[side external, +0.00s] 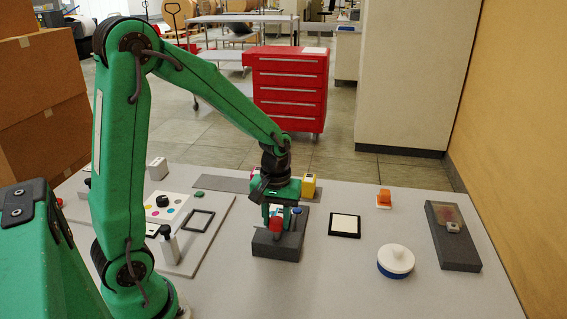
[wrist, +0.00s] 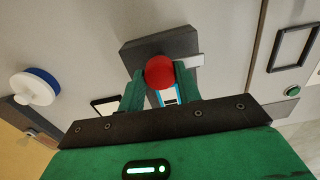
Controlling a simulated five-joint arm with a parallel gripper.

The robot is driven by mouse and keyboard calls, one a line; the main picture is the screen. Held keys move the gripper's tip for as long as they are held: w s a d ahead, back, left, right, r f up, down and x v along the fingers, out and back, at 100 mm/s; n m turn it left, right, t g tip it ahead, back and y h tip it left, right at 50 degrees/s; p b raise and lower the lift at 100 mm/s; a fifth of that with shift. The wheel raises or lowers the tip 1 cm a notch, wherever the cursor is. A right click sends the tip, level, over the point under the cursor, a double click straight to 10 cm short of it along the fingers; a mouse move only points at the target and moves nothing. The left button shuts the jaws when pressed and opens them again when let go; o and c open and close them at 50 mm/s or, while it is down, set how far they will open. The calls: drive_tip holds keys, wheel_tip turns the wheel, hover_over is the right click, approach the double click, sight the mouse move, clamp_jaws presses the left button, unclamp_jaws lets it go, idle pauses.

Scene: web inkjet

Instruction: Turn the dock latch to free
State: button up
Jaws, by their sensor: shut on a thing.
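A dark grey block (side external: 277,247), which looks like the dock, sits on the table below my gripper. It also shows in the wrist view (wrist: 150,46). A red knob (side external: 277,225), seemingly the latch handle, is at the block; in the wrist view it is a round red ball (wrist: 160,71) between the two green fingers. My gripper (side external: 274,211) points down and is shut on the red knob. A blue and white part (wrist: 168,96) shows beside the knob in the wrist view. The fingers partly hide the latch, and I cannot tell its turn angle.
A black-framed white square (side external: 344,224) and a white-lidded blue round container (side external: 396,260) are right of the dock. A dark slab (side external: 455,252) lies far right. A yellow item (side external: 309,186) stands behind the gripper. A board with coloured dots (side external: 165,204) is left. The front right table is clear.

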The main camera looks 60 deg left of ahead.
sight(276, 220)
drive_tip(key=shift+n, duration=0.3)
drive_tip(key=o, duration=1)
drive_tip(key=shift+c, duration=0.2)
drive_tip(key=shift+r, duration=0.15)
wheel_tip(276, 220, up, 7)
drive_tip(key=shift+r, duration=0.3)
drive_tip(key=shift+r, duration=0.1)
